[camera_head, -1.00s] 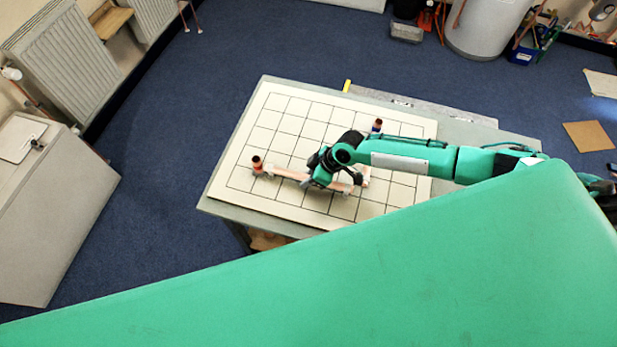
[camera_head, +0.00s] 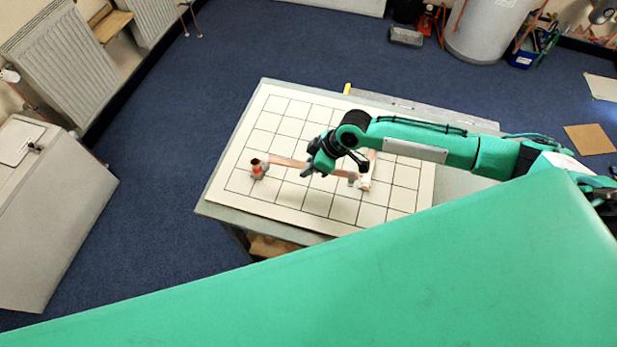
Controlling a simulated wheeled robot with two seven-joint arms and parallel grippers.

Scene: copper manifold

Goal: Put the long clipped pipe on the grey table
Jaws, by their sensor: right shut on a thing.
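The long copper-coloured pipe (camera_head: 290,162) lies roughly level above a white gridded board. My right gripper (camera_head: 316,170) is shut on it near the middle and hides part of it. The pipe's left end is by an upright copper fitting (camera_head: 258,167), and its right end is by a pale fitting (camera_head: 362,182). I cannot tell whether the ends touch these fittings. The clips are too small to make out. The grey table (camera_head: 450,190) carries the board. My left gripper is out of view.
The white gridded board (camera_head: 275,195) covers most of the tabletop. A short copper piece (camera_head: 372,160) rises behind the pale fitting, partly hidden by my arm. A large green surface fills the foreground. Blue floor surrounds the table, with a grey cabinet (camera_head: 50,220) at left.

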